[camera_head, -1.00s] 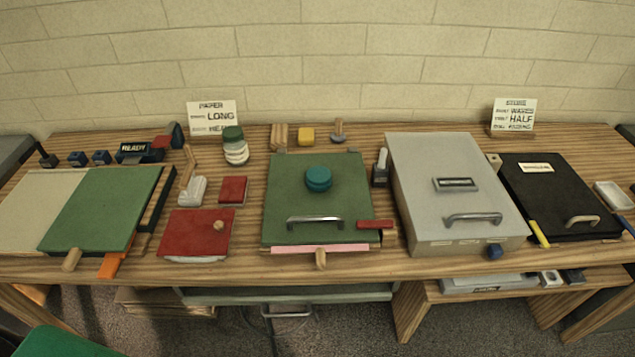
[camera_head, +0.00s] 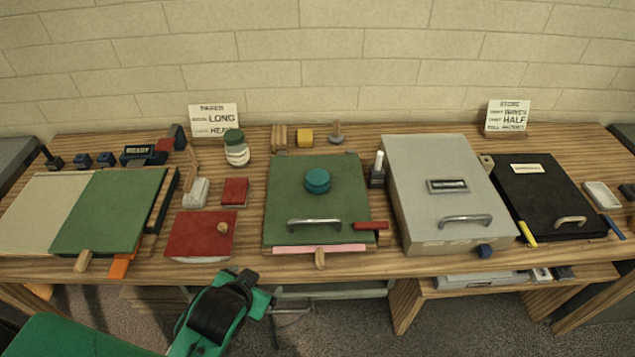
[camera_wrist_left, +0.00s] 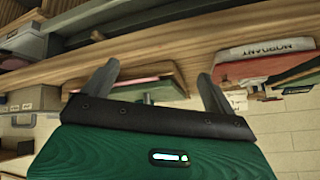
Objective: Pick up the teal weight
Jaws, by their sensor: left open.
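The teal weight (camera_head: 317,181) is a round, stacked disc. It sits on the green lid (camera_head: 345,205) of the middle tray, behind the lid's metal handle (camera_head: 314,224). My left gripper (camera_head: 245,277) is in front of the table's front edge, to the left of and nearer than the middle tray, and apart from the weight. In the left wrist view its two grey fingers (camera_wrist_left: 157,88) stand apart with nothing held between them. The weight cannot be made out in the left wrist view. My right gripper is not in view.
A red tray (camera_head: 195,232) and a grey lidded box (camera_head: 420,195) flank the green tray. A red-handled item (camera_head: 371,226) lies at its right front corner. A green-capped jar (camera_head: 235,147) and a black-and-white bottle (camera_head: 377,170) stand nearby. The wooden table edge (camera_head: 350,264) lies between gripper and tray.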

